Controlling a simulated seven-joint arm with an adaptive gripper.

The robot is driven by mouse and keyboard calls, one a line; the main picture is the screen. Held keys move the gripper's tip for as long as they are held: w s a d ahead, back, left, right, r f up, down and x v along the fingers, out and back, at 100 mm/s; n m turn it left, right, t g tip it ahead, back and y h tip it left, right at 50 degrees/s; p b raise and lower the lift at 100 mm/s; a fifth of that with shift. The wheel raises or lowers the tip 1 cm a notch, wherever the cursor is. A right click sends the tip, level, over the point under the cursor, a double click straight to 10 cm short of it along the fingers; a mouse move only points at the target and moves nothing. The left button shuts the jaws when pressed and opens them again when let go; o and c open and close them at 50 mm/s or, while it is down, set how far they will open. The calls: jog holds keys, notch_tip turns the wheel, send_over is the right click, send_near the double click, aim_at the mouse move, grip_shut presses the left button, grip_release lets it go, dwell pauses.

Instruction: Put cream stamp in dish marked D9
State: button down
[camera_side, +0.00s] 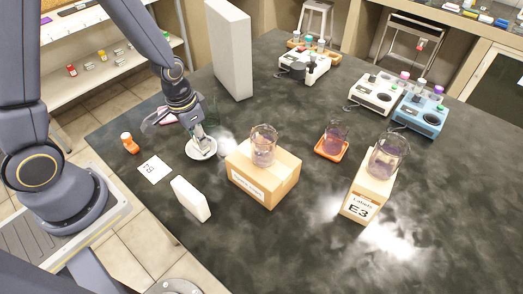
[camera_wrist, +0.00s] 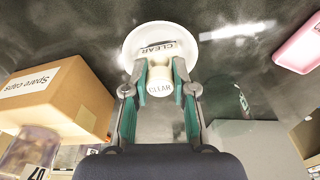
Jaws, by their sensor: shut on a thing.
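My gripper (camera_wrist: 160,75) is shut on a cream stamp (camera_wrist: 160,83), whose small label seems to read "CLEAN". In the wrist view the stamp is in front of a round white dish (camera_wrist: 131,44), with dark print reading "CLEAR" showing past it. In the side view my gripper (camera_side: 196,128) points down at the white dish (camera_side: 203,155) on the dark bench. The stamp is small there and mostly hidden by the fingers. I cannot tell whether it touches the dish. A white card (camera_side: 154,169) lies left of the dish; its marking is not clearly readable.
A cardboard box (camera_side: 258,183) bearing a beaker stands close right of the dish. A white block (camera_side: 190,198) stands in front, an orange bottle (camera_side: 130,143) left. A tall pale panel (camera_side: 230,50) rises behind. An "E3" box (camera_side: 362,205) stands farther right.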

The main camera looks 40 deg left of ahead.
jog(key=shift+f, duration=0.35)
jog(key=shift+f, duration=0.1)
jog(key=c, duration=0.9)
grip_release()
jog(key=shift+f, duration=0.1)
jog(key=shift+c, duration=0.2)
jog(key=s+r+n+t, duration=0.1)
jog(key=s+r, duration=0.4)
jog(key=r, duration=0.7)
jog(key=s+r+n+t, duration=0.1)
jog(key=s+r+t, duration=0.2)
jog(key=r, duration=1)
jog(key=shift+s, duration=1)
